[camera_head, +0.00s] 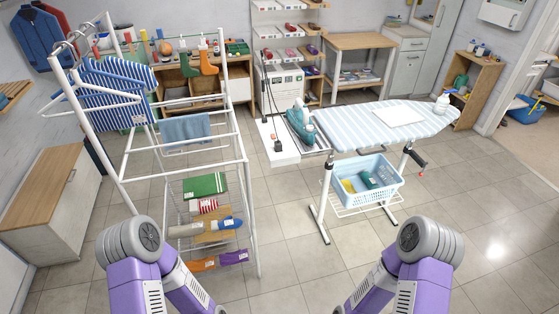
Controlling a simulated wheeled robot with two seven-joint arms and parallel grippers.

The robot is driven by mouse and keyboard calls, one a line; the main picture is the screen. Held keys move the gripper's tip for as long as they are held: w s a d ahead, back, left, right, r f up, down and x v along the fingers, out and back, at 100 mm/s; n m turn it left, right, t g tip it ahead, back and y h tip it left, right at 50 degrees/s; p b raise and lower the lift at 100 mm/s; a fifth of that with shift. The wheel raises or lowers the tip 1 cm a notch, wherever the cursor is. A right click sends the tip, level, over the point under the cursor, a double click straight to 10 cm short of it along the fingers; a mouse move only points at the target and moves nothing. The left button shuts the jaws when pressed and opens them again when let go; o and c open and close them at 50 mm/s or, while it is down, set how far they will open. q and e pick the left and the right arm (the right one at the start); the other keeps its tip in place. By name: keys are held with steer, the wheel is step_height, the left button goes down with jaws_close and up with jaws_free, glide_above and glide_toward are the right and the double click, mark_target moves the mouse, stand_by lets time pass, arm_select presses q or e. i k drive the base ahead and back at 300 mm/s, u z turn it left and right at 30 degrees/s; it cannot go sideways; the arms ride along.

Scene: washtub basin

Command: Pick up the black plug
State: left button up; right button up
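A small dark item (278,147), which may be the black plug, sits on the white board (284,156) at the left end of the ironing board. It is too small to make out clearly. A dark cord runs near it, by the white wall panel. A teal iron (300,125) stands to its right. Only the purple upper parts of my two arms show at the bottom edge. Neither gripper is in view, so I cannot tell whether they are open or shut.
The striped ironing board (370,124) stands right of centre, with a light blue basket (366,183) beneath it. A white drying rack (240,165) with cloths stands at the left. A low cabinet (45,215) is at the far left. The tiled floor (290,250) between rack and board is clear.

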mark_target(278, 144)
steer(key=z, duration=0.6)
steer(key=i, duration=1.3)
steer(key=u, duration=0.5)
